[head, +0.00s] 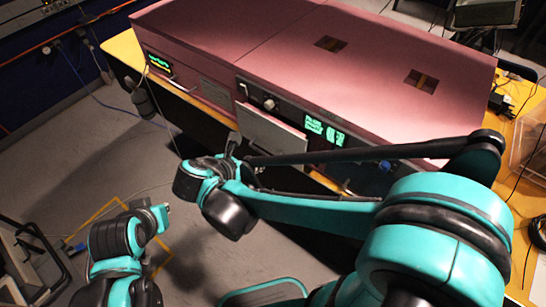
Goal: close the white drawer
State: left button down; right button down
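The white drawer (268,131) has a pale grey-white front and sits in the front face of a long pink unit (290,60). Its front appears to stand out from the unit's face, but how far is hard to tell. My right arm reaches in from the right, and its gripper (232,143) is beside the lower left edge of the drawer front. Contact cannot be made out, and its fingers are too small and dark to read. My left gripper (162,212) is low at the left, well apart from the drawer, with its fingers unclear.
The unit rests on a yellow-topped table (125,50). A clear box (530,135) stands at the right. Grey floor (60,150) is open at the left, with loose cables.

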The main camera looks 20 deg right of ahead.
aim_at(287, 143)
jog(key=b+x, duration=0.1)
jog(key=x, duration=0.3)
jog(key=r+b+x, duration=0.1)
jog(key=x, duration=0.3)
jog(key=d+b+x, duration=0.1)
jog(key=x, duration=0.3)
jog(key=shift+w+d+r, duration=0.2)
jog(key=shift+w+d, duration=0.05)
jog(key=shift+w, duration=0.15)
jog(key=shift+w+d, duration=0.25)
jog(key=w+d, duration=0.3)
jog(key=shift+d, duration=0.35)
jog(key=shift+r, duration=0.2)
